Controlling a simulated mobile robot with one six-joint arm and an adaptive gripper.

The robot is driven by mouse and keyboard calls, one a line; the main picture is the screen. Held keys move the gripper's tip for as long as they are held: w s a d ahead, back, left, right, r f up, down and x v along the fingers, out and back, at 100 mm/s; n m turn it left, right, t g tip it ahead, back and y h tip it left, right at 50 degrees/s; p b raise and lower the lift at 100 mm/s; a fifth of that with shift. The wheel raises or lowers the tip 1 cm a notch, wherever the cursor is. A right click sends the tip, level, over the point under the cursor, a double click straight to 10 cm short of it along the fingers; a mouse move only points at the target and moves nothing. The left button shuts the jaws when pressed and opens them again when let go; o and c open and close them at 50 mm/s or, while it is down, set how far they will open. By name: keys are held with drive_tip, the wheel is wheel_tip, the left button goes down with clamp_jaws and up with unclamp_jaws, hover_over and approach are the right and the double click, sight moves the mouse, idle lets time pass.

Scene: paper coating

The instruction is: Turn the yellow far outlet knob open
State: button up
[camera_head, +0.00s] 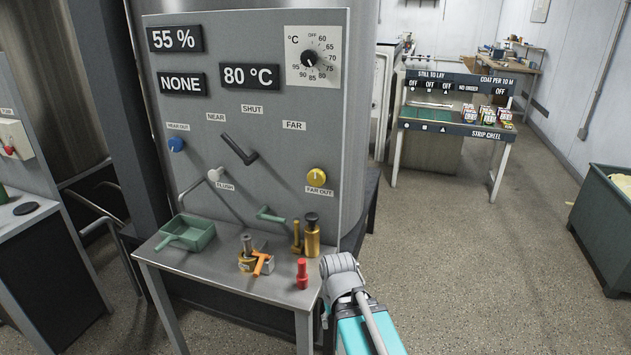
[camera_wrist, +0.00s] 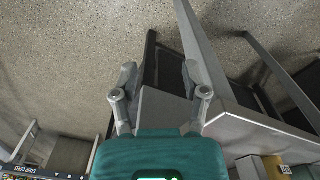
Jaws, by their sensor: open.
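The yellow far outlet knob (camera_head: 317,176) is on the right part of the grey upright panel (camera_head: 265,120), just above the FAR OUT label (camera_head: 319,191). It is a round knob with a small marking on its face, too small to read for certain. My gripper (camera_wrist: 158,74) is open and empty in the wrist view, its two grey fingers spread apart and pointing at the floor beside the table leg. The knob does not show in the wrist view.
A blue knob (camera_head: 177,145), a black lever (camera_head: 239,150) and a white-knobbed lever (camera_head: 215,175) share the panel. A metal table (camera_head: 222,278) below carries a green scoop (camera_head: 187,234), brass pieces and a red piece (camera_head: 302,273). Open floor (camera_head: 470,260) lies to the right.

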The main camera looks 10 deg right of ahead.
drive_tip(key=o, duration=0.4)
drive_tip(key=shift+w+d+r+m+h, duration=0.2)
drive_tip(key=shift+w+r+m+h, duration=0.1)
drive_tip(key=shift+h, duration=0.1)
drive_tip(key=m+t+h+p, duration=0.8)
drive_tip(key=t+p, duration=0.1)
drive_tip(key=t, duration=0.7)
approach(315, 180)
drive_tip(key=v, duration=0.3)
drive_tip(key=shift+w+a+r, duration=0.1)
drive_tip(key=shift+w+r, duration=0.05)
drive_tip(key=shift+r, duration=0.1)
drive_tip(key=shift+w, duration=0.15)
drive_tip(key=x, duration=1.3)
drive_tip(key=shift+w+d+f, duration=0.15)
drive_tip(key=shift+d+f, duration=0.05)
drive_tip(key=shift+d, duration=0.15)
drive_tip(key=shift+c, duration=0.3)
